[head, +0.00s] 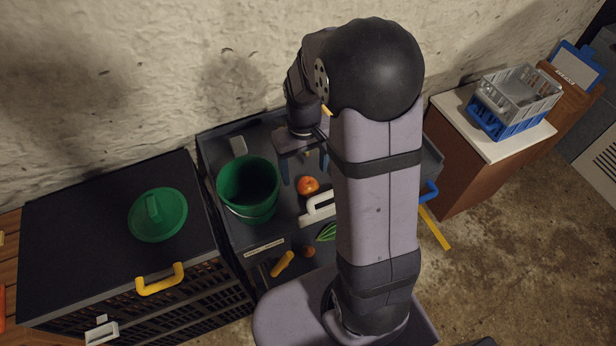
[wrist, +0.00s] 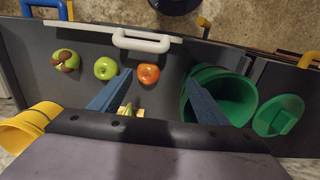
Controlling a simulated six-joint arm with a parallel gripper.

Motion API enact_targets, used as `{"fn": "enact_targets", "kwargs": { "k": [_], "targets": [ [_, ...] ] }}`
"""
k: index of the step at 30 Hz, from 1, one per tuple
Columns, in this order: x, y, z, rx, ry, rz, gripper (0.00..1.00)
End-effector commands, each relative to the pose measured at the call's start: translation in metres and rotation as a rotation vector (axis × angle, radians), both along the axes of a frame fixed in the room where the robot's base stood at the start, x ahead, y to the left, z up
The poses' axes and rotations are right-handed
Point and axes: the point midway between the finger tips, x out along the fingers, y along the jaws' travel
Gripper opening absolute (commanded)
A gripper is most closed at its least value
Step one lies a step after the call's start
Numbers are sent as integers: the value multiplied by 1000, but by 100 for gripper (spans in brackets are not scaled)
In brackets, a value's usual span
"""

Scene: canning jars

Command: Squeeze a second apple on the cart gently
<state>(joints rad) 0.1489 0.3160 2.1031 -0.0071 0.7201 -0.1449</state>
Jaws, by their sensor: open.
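The dark cart (head: 215,160) carries an orange-red apple (head: 308,185), which also shows in the wrist view (wrist: 149,73). In the wrist view a green apple (wrist: 105,67) and a red-and-green apple (wrist: 65,60) lie to its left, spaced apart; my arm hides them in the head view. My gripper (head: 305,173) hangs over the cart with its blue fingers pointing down. The fingers are open and nothing is held between them. In the wrist view the orange-red apple appears between the fingertips, toward the left one; I cannot tell the height gap.
A green bucket (head: 248,188) stands on the cart close left of my gripper. A white handle (wrist: 140,40) is at the cart's edge. A green lid (head: 158,214) lies on a black crate at left. A blue-and-grey basket stack (head: 515,100) stands on a cabinet at right.

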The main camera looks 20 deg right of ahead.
Motion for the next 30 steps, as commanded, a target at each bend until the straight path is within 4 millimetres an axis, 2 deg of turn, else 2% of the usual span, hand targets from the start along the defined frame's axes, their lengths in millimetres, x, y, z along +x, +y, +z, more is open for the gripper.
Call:
{"fn": "enact_targets", "kwargs": {
  "k": [1,6,12,19,30],
  "targets": [
    [11,-8,-25,1,3,-6,69],
    [31,-22,-52,4,3,-13,69],
    [38,-26,-59,5,2,-15,69],
    [38,-26,-64,5,4,-15,69],
    [37,-26,-106,6,6,-15,69]
  ]
}}
